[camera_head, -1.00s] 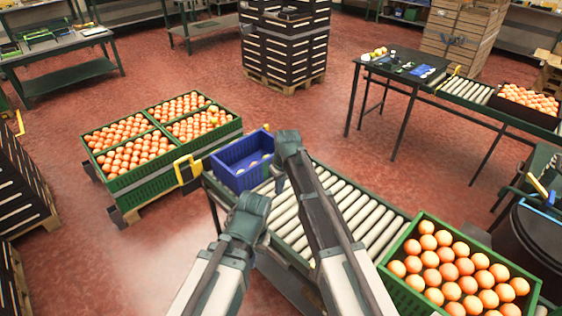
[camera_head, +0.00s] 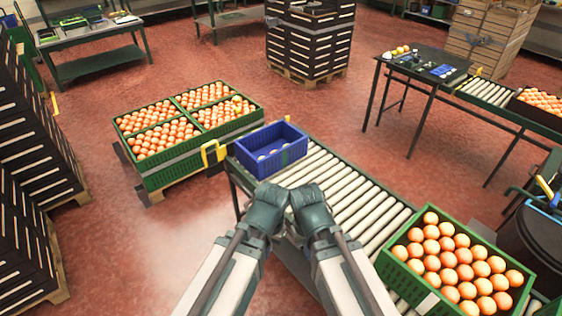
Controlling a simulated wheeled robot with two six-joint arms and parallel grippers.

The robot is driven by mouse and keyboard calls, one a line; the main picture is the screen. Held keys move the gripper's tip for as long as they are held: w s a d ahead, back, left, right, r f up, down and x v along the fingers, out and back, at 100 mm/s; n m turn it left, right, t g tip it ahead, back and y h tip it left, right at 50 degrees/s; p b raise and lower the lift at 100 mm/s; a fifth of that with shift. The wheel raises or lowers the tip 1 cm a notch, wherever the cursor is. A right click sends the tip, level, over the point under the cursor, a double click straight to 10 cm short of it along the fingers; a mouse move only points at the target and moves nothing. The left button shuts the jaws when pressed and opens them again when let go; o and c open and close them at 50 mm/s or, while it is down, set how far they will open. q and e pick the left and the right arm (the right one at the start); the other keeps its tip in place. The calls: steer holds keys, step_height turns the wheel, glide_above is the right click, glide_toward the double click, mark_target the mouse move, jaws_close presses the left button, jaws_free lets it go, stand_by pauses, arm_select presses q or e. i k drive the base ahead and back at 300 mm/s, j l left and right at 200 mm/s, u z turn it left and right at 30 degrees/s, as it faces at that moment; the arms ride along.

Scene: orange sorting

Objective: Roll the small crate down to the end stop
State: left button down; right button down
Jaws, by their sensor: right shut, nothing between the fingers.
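The small blue crate (camera_head: 271,149) sits upright on the rollers at the far left end of the roller conveyor (camera_head: 345,190).
A green crate (camera_head: 398,273) full of oranges stands at the conveyor's near right end. Bare rollers lie between it and the blue crate. Green crates of oranges (camera_head: 157,178) stand on a pallet at the left. A dark table (camera_head: 424,70) stands at the back right.

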mark_target(248, 149)
steer(key=k+z, duration=0.3)
steer(key=z, duration=0.95)
steer(key=i+j, duration=0.15)
steer(key=j, duration=0.3)
steer(key=i+j, duration=0.1)
steer(key=j, duration=0.3)
steer(key=i+j, duration=0.15)
steer(key=j, duration=0.3)
steer(key=i+j, duration=0.15)
steer(key=j, duration=0.25)
steer(key=i+j, duration=0.1)
steer(key=j, duration=0.35)
steer(key=i+j, duration=0.15)
steer(key=j, duration=0.25)
steer(key=i+j, duration=0.15)
steer(key=j, duration=0.3)
steer(key=i+j, duration=0.1)
steer(key=j, duration=0.35)
